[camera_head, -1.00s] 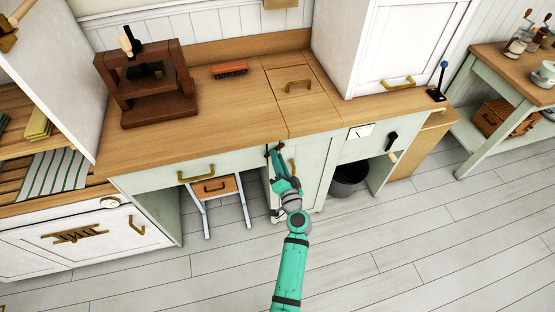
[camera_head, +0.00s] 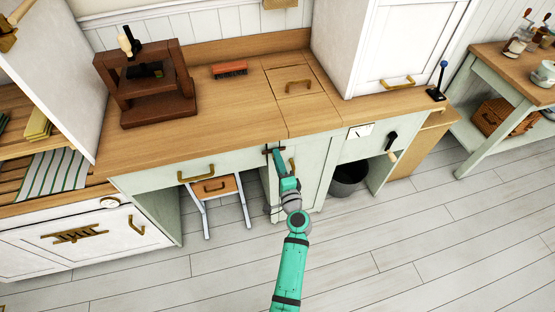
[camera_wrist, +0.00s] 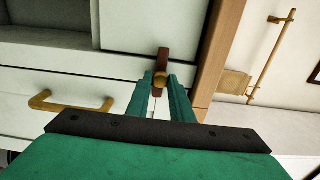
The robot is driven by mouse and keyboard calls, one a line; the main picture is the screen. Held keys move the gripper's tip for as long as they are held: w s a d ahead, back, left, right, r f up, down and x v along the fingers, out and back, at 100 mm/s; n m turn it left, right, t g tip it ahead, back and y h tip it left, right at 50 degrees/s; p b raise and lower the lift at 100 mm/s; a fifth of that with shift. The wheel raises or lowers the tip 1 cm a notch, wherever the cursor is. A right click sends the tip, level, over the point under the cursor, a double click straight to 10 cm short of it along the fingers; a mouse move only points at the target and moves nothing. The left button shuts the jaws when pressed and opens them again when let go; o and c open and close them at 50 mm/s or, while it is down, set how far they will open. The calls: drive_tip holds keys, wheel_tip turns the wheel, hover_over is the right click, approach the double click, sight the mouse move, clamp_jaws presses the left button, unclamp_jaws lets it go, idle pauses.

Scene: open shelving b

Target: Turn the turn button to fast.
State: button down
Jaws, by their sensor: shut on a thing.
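The turn button (camera_wrist: 164,56) is a small brown wooden bar with a round brass pivot. In the wrist view it lies roughly parallel to the counter's edge and across the seam beside the pale green cabinet door (camera_head: 310,172). In the head view it is a small dark bar (camera_head: 268,150) just under the counter, mostly hidden by my arm. My gripper (camera_wrist: 162,82) has its two green fingers close on either side of the bar, near the pivot, and is shut on it. The part between the fingertips is partly hidden.
A brass door handle (camera_wrist: 70,102) is close beside the fingers. The wooden counter edge (camera_wrist: 220,60) runs just above the button. A drawer with a brass handle (camera_head: 196,175) is to the left. A small stool (camera_head: 215,188) stands below it. The floor in front is clear.

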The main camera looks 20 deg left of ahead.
drive_tip(key=shift+f, duration=0.1)
idle(0.3)
drive_tip(key=c, duration=1.6)
unclamp_jaws()
drive_tip(key=v, duration=1)
drive_tip(key=shift+s+d, duration=0.25)
drive_tip(key=shift+s, duration=0.1)
